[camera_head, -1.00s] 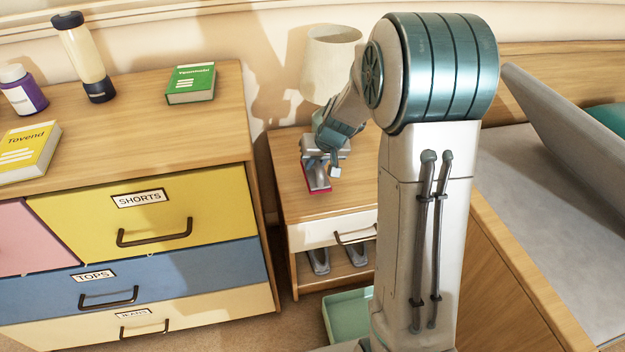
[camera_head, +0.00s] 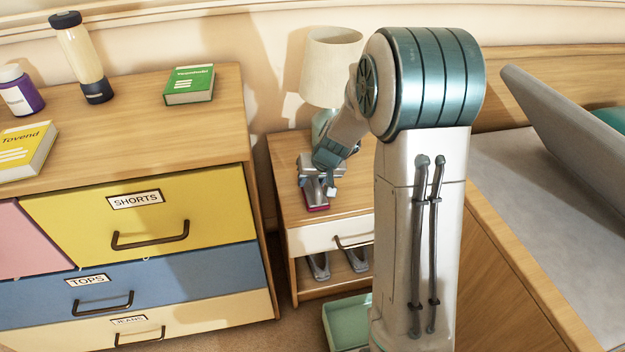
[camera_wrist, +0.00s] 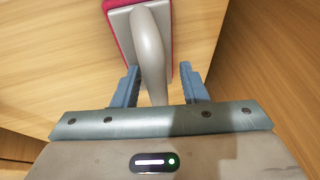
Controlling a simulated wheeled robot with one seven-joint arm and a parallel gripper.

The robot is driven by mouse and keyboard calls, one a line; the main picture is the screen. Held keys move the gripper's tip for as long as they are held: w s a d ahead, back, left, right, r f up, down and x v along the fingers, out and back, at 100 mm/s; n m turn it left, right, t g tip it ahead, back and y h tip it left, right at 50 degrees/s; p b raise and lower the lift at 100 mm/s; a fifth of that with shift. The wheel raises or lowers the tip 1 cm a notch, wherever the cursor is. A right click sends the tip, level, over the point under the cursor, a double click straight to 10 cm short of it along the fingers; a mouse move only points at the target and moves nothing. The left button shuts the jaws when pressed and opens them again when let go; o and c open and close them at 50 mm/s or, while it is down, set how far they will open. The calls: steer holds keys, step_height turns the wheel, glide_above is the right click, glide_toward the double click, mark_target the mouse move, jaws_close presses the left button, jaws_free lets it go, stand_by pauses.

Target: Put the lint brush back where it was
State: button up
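The lint brush (camera_head: 316,197), with a grey back and handle and a red-pink edge, is on the top of the nightstand (camera_head: 350,197), near its front left. In the wrist view its grey handle (camera_wrist: 150,48) runs down between the two blue fingers of my gripper (camera_wrist: 159,68). The fingers are apart, with a clear gap to the handle on the right and a narrower one on the left. In the head view my gripper (camera_head: 324,183) is just above the brush and hides part of it.
A lamp (camera_head: 331,68) stands at the back of the nightstand, close to my arm. The nightstand has a white drawer and a shelf with grey items (camera_head: 320,265). A dresser (camera_head: 210,130) stands left, a bed right, and a green bin (camera_head: 346,322) on the floor.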

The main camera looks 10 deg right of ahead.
steer(key=p+v, duration=0.3)
steer(key=v, duration=0.8)
steer(key=s+a+r+g+h, duration=0.1)
steer(key=s+r, duration=0.1)
steer(key=s, duration=0.9)
steer(key=s+a+r+g+h, duration=0.1)
steer(key=s+g, duration=0.1)
steer(key=s, duration=1)
steer(key=shift+r+n+p, duration=0.3)
steer(key=shift+r, duration=0.1)
steer(key=shift+d, duration=0.1)
